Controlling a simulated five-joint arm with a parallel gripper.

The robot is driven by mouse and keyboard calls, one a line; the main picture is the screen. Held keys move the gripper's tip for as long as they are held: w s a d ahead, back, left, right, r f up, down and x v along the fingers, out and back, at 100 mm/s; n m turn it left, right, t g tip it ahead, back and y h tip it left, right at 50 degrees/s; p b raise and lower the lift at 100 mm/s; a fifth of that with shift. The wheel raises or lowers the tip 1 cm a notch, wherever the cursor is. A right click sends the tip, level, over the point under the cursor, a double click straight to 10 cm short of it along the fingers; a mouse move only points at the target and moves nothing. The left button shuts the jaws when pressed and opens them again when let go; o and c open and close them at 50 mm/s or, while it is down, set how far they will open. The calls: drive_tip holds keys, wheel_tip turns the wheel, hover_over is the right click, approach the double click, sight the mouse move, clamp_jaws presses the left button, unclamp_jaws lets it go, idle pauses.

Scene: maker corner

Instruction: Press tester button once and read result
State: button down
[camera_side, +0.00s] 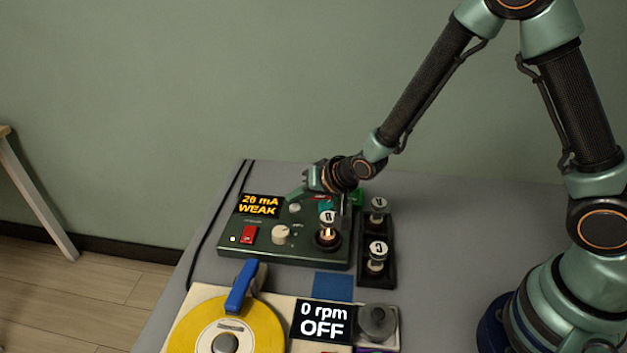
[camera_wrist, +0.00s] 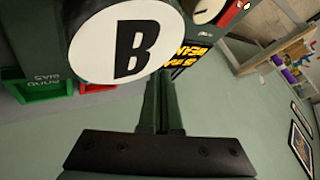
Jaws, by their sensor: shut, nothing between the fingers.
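The dark green tester (camera_side: 262,249) stands on the grey table. Its display (camera_side: 259,205) shows an orange mA figure, 26 or 28, with WEAK below. A red switch (camera_side: 248,234), a small lit yellow lamp and a cream dial (camera_side: 281,234) are on its front. A glowing tube marked B (camera_side: 328,218) stands upright in its socket; its white cap (camera_wrist: 127,42) is close in the wrist view. The fingers (camera_wrist: 159,90) cover part of the tester.
A black holder (camera_side: 378,277) with two capped tubes, one marked C, stands right of the tester. In front is a device with a yellow disc (camera_side: 252,326), a blue lever (camera_side: 241,286) and a display (camera_side: 322,320) reading 0 rpm OFF.

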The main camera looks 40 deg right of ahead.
sight(299, 212)
drive_tip(key=shift+r, duration=2.5)
drive_tip(key=shift+d+r, duration=0.1)
drive_tip(key=s+d+r+n+g+h, duration=0.1)
drive_tip(key=s+d+r+n, duration=0.1)
drive_tip(key=s+d+r, duration=0.65)
drive_tip(key=s+d+r+n+g, duration=0.1)
drive_tip(key=s+d+r, duration=0.1)
drive_tip(key=s, duration=0.3)
drive_tip(key=s+d+r+n+g+h, duration=0.1)
drive_tip(key=s+d+r+n, duration=0.1)
drive_tip(key=s+r, duration=0.2)
drive_tip(key=shift+s+r, duration=0.15)
drive_tip(key=shift+s, duration=0.65)
